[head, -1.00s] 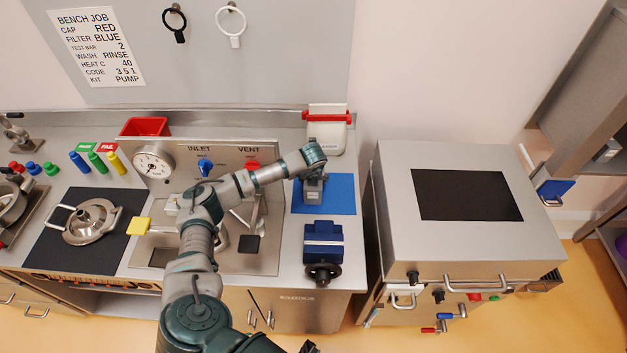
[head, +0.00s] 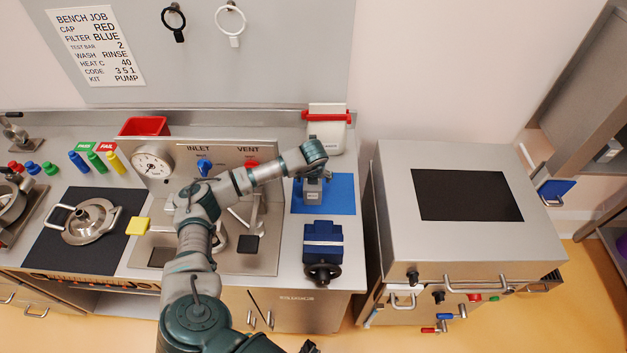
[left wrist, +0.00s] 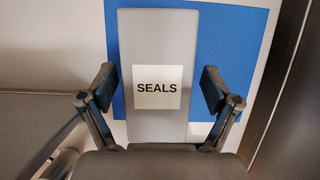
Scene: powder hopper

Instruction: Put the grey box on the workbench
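The grey box (head: 313,197), with a white SEALS label, stands on a blue mat (head: 342,194) at the right end of the steel workbench (head: 283,278). In the left wrist view the box (left wrist: 158,36) is between the two fingers of my left gripper (left wrist: 160,88). The fingers are spread, with a narrow gap beside the box on each side. In the head view my left gripper (head: 313,180) is over the box and hides part of it. My right gripper is not clearly seen; a small dark part at the bottom edge cannot be identified.
A blue device with a black knob (head: 323,248) stands in front of the mat. A white container with a red clamp (head: 327,130) is behind it. A steel cabinet with a dark panel (head: 465,194) is to the right, across a narrow gap.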

